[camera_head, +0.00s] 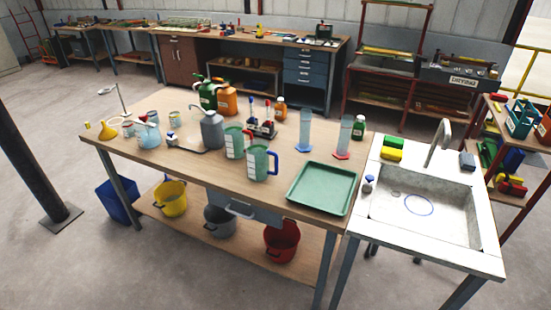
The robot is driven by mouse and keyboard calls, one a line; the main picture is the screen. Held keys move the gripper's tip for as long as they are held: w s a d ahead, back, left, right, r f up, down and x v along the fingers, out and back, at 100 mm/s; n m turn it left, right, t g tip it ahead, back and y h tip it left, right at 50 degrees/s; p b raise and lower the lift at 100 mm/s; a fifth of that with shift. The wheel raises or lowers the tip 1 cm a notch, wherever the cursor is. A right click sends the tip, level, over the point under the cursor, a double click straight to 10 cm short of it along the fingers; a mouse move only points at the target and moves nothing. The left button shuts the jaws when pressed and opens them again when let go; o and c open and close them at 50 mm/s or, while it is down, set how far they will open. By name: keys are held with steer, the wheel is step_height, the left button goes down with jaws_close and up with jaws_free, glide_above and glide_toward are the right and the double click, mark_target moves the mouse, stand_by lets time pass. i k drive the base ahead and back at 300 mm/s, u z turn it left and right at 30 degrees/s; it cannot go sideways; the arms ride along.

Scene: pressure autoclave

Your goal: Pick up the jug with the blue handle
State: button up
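The jug with the blue handle (257,165) is a pale green, see-through measuring jug with a white label. It stands upright on the wooden workbench (215,178), near its front edge, left of the green tray. Its blue handle points right. A similar jug (233,144) with a red handle stands close behind it, slightly to the left. My gripper is not in view.
A green tray (302,206) lies right of the jug. A grey canister (212,131), two clear cylinders and a marker stand are behind. Buckets, including a red one (281,240), sit on the lower shelf. A sink (422,207) adjoins on the right.

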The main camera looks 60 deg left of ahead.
mark_target(257, 153)
steer(key=u, duration=0.25)
steer(key=i, duration=0.7)
steer(key=u, duration=1.1)
steer(key=i, duration=0.85)
steer(key=u, duration=0.6)
steer(key=k, duration=0.95)
steer(key=u, duration=0.15)
steer(key=i, duration=0.3)
